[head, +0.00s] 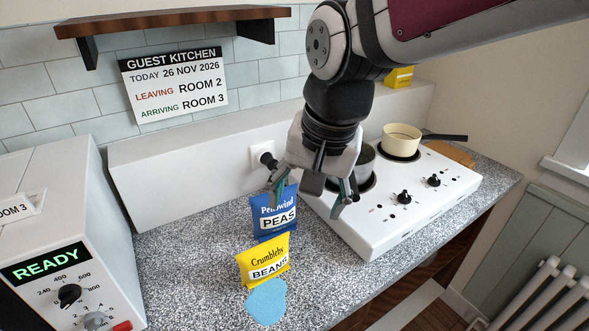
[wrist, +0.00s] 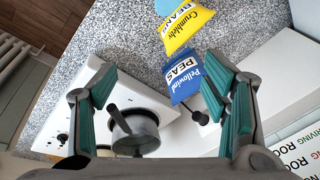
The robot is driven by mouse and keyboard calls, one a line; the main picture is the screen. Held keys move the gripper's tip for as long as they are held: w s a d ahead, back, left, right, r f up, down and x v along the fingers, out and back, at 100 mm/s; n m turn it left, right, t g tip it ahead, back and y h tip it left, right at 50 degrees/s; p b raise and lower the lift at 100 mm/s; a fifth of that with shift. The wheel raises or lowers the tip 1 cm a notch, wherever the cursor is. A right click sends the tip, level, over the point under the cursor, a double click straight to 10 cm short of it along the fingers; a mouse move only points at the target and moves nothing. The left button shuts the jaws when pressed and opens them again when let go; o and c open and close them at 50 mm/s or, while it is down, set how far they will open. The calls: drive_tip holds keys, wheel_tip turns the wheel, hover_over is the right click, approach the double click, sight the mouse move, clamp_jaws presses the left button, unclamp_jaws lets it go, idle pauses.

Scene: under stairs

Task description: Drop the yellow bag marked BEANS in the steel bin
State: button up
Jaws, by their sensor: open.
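The yellow bag marked BEANS (head: 262,256) stands on the speckled counter, in front of the blue bag marked PEAS (head: 267,210). In the wrist view the yellow bag (wrist: 186,27) is at the top, beyond the blue bag (wrist: 183,75). My gripper (head: 309,195) is open and empty, above the counter between the blue bag and the white hob. In the wrist view its fingers (wrist: 168,92) are wide apart, with no bag between the tips. I see no steel bin in either view.
The white hob (head: 400,222) bears a grey pot (wrist: 136,130) and a cream pan (head: 402,138). A white appliance reading READY (head: 60,225) stands at the left. A light blue flat patch (head: 266,302) lies before the yellow bag. A wooden shelf (head: 165,22) juts from the wall.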

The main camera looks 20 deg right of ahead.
drive_tip(key=s+d+r+n+t, duration=0.2)
drive_tip(key=s+r+n, duration=0.1)
drive_tip(key=s+n, duration=0.3)
drive_tip(key=shift+s+d+h, duration=0.3)
drive_tip(key=shift+s+d, duration=0.1)
drive_tip(key=shift+s, duration=0.3)
drive_tip(key=shift+o, duration=0.4)
drive_tip(key=shift+s+d+n, duration=0.15)
drive_tip(key=shift+s+n, duration=0.3)
drive_tip(key=shift+n, duration=0.05)
drive_tip(key=n+g+p, duration=0.4)
drive_tip(key=n+g, duration=0.1)
drive_tip(key=n, duration=1.5)
hover_over(266, 245)
wheel_tip(266, 245, down, 13)
wheel_tip(266, 245, down, 8)
drive_tip(key=shift+w+a+f, duration=0.1)
drive_tip(key=shift+f, duration=1.25)
drive_tip(key=shift+w+a+f, duration=0.1)
drive_tip(key=shift+f, duration=1.2)
